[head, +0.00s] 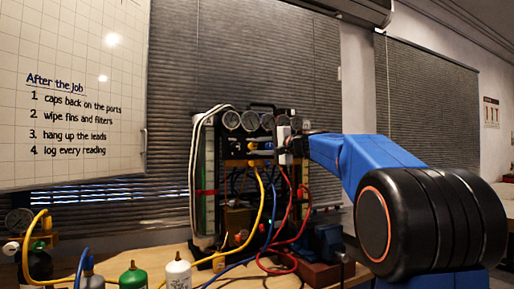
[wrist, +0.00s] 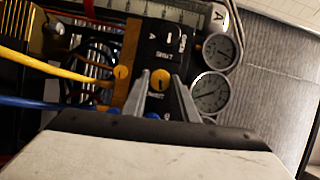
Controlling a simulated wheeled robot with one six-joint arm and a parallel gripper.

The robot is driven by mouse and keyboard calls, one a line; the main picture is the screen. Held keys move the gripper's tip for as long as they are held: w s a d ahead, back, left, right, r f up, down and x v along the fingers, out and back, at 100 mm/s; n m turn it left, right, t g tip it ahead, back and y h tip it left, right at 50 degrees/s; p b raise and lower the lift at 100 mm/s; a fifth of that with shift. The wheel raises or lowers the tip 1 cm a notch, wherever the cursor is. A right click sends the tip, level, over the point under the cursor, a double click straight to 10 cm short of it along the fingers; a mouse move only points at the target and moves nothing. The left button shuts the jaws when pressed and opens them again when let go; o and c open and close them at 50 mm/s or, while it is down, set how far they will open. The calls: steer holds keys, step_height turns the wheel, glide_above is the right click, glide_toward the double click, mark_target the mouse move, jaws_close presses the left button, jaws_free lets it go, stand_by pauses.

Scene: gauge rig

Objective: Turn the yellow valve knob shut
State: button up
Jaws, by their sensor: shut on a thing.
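In the wrist view a yellow knob (wrist: 160,80) sits on the black front panel of the gauge rig, beside the orange block. The two grey fingers of my gripper (wrist: 160,84) reach in from below, one on each side of this knob, and are shut on it. In the head view my gripper (head: 287,146) is at the upper front of the rig, under the gauges. The knob cannot be made out there.
Yellow (head: 262,200), red (head: 288,205) and blue hoses hang from the rig. Round gauges (wrist: 210,92) flank the panel. Several small bottles (head: 178,273) stand on the table at the front left.

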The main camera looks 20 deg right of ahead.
steer(key=shift+f+m+t, duration=0.2)
steer(key=shift+m+t, duration=0.2)
steer(key=shift+m, duration=0.7)
steer(key=o, duration=1.1)
steer(key=shift+c, duration=0.2)
steer(key=v, duration=1.7)
steer(key=shift+d+f, duration=0.25)
steer(key=shift+d, duration=0.05)
steer(key=shift+s+a, duration=0.1)
